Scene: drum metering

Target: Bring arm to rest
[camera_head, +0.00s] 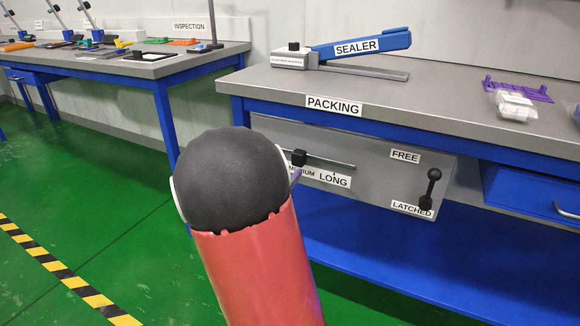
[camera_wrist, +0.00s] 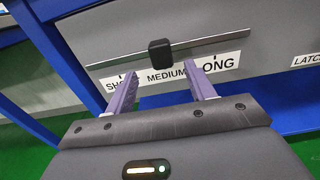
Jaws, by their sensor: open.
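My gripper (camera_wrist: 162,92) is open and empty in the wrist view. Its two purple fingers stand apart, below the black slider knob (camera_wrist: 160,50) on its metal rail (camera_wrist: 210,45). The knob sits above the MEDIUM label (camera_wrist: 166,76), between the SHORT and LONG labels. In the head view my red and black arm hides most of the gripper; the knob (camera_head: 298,157) shows just right of the arm. The black latch handle (camera_head: 431,188) is at the right of the grey panel (camera_head: 370,155), its lower end by the LATCHED label (camera_head: 412,209).
The packing bench (camera_head: 450,105) carries a blue and grey sealer (camera_head: 360,45), a purple rack (camera_head: 517,90) and white packs (camera_head: 515,107). A blue drawer (camera_head: 530,192) is at right. The inspection bench (camera_head: 150,66) stands at the back left. Green floor (camera_head: 100,200) lies open at left.

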